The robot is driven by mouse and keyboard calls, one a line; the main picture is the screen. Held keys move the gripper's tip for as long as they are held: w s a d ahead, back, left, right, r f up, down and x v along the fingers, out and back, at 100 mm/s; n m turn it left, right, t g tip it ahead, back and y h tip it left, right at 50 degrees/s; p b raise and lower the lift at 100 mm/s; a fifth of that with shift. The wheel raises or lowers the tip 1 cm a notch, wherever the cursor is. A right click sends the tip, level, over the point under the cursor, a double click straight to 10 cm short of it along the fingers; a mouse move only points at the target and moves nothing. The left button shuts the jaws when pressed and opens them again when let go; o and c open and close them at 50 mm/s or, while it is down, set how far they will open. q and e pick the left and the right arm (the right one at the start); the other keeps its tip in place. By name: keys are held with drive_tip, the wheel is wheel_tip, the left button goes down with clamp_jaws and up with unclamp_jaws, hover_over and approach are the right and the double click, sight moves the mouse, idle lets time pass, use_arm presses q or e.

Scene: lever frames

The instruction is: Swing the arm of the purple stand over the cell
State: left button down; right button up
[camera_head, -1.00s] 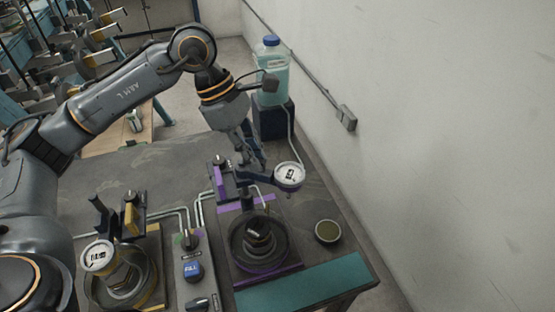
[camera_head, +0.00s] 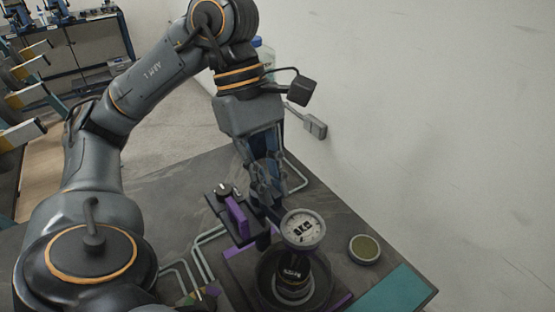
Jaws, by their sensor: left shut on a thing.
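The purple stand (camera_head: 237,217) is on the dark table, with a purple-edged base and a dark post. Its arm carries a round white dial (camera_head: 302,229) at the end. The cell (camera_head: 293,285), a dark cylinder with a label, sits in a round dark dish on the stand's base. In the picture the dial's lower edge meets the cell's top; I cannot tell if it is centred over it. My left gripper (camera_head: 268,196) points down and is shut on the stand's arm, just behind the dial; its fingers partly hide the arm. My right gripper is not in view.
A small round dish (camera_head: 364,249) of greenish content stands to the right of the cell. A teal strip (camera_head: 395,292) lies along the front right table edge. A pale wall (camera_head: 450,130) with a pipe and box rises on the right. Tubes run left of the stand.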

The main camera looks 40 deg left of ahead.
use_arm(q)
drive_tip(key=shift+m, duration=0.5)
drive_tip(key=shift+s, duration=0.1)
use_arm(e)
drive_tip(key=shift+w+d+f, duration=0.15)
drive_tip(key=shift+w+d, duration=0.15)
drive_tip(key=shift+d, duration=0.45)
use_arm(q)
drive_tip(key=shift+r, duration=0.1)
drive_tip(key=c, duration=1.4)
unclamp_jaws()
drive_tip(key=shift+a, duration=0.1)
drive_tip(key=shift+o, duration=0.2)
drive_tip(key=shift+r, duration=0.15)
drive_tip(key=v, duration=1.1)
drive_tip(key=shift+w+r, duration=0.25)
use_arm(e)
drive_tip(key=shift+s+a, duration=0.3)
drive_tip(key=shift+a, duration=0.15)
